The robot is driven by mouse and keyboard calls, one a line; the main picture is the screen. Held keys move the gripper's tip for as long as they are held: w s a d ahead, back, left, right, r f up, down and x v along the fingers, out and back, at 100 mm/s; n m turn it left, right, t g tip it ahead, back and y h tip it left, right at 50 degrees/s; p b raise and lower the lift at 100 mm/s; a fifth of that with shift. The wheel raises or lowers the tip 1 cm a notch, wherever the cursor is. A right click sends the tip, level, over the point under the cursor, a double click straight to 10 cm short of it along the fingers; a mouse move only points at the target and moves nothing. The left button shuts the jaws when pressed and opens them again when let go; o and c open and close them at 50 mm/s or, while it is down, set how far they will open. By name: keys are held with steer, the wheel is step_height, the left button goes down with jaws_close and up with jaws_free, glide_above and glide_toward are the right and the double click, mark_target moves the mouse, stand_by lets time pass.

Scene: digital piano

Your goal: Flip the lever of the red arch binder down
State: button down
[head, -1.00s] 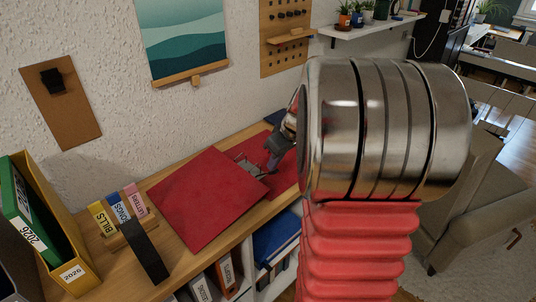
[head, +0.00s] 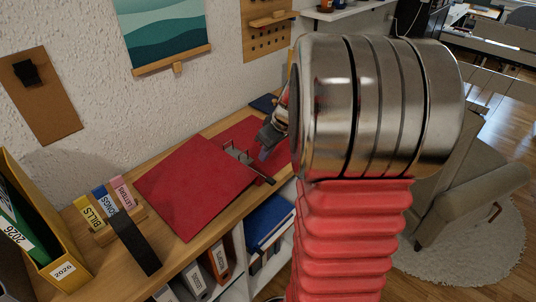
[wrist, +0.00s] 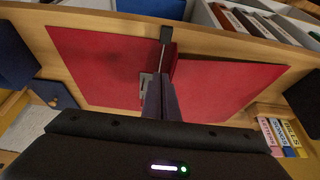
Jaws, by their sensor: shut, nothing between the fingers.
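The red arch binder (head: 195,190) lies open and flat on the wooden top, with its metal arch mechanism (head: 238,153) near the spine. Its lever (head: 262,177) has a dark handle that reaches toward the front edge. In the wrist view the lever shows as a thin metal rod with a black tip (wrist: 166,34), just beyond my fingers. My gripper (head: 264,154) is shut and empty, above the binder beside the mechanism. In the wrist view my gripper (wrist: 160,90) hides part of the mechanism. I cannot tell whether the fingers touch the lever.
A small stand of labelled folders (head: 104,212), a black strip (head: 135,243) and a yellow file box (head: 68,255) are at the left. The wall is close behind the wooden top. Binders fill the shelves below. An armchair (head: 450,190) stands at the right.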

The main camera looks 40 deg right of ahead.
steer(key=shift+w+r, duration=0.1)
steer(key=shift+w, duration=0.15)
steer(key=s+d+r, duration=0.1)
steer(key=s+r, duration=0.5)
steer(key=s, duration=0.3)
steer(key=shift+s+r, duration=0.15)
steer(key=shift+s, duration=0.2)
stand_by(0.3)
steer(key=shift+d, duration=0.1)
stand_by(0.4)
